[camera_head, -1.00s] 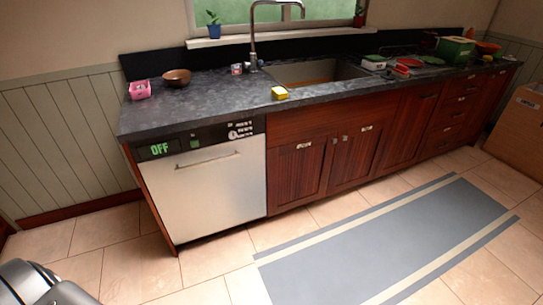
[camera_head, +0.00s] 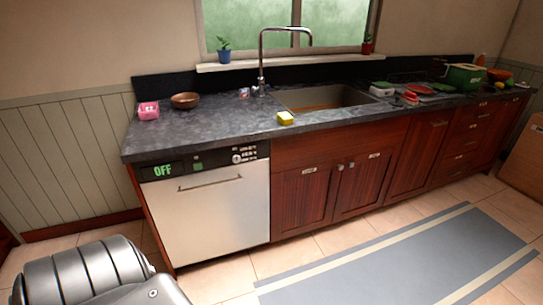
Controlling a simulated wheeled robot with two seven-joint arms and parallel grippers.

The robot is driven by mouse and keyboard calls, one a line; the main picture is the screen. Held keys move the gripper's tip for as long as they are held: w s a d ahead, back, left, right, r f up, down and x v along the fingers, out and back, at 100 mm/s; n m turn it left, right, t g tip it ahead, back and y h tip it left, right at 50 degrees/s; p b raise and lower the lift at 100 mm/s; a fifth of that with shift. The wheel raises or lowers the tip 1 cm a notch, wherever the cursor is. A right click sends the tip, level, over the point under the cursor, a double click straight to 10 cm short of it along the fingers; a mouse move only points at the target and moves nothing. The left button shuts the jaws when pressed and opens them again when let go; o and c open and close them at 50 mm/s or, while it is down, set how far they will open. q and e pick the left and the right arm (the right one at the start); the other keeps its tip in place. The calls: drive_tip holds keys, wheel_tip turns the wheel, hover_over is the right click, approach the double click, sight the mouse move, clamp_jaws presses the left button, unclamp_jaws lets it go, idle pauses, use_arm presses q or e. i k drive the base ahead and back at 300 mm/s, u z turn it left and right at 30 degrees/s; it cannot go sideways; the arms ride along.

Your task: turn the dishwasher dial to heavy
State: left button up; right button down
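The dishwasher (camera_head: 215,217) is at the left end of the counter, with a white front, a horizontal handle and its door shut. Its black control panel shows a green "OFF" display (camera_head: 163,171) at the left and a small green square beside it. A small round dial (camera_head: 237,158) sits at the right of the panel, with white labels next to it that are too small to read. A grey metal part of my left arm shows at the bottom left, in front of the dishwasher's lower left. Neither gripper is in view.
The dark countertop (camera_head: 210,126) carries a pink box (camera_head: 148,110), a brown bowl (camera_head: 185,100) and a yellow sponge (camera_head: 285,118). A sink (camera_head: 321,98) with a tall faucet is in the middle. A grey mat (camera_head: 400,262) lies on the tiled floor, which is clear.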

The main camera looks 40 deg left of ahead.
sight(236, 158)
drive_tip(key=z, duration=0.3)
drive_tip(key=i, duration=0.9)
drive_tip(key=u, duration=0.5)
drive_tip(key=i, duration=0.7)
drive_tip(key=u, duration=0.75)
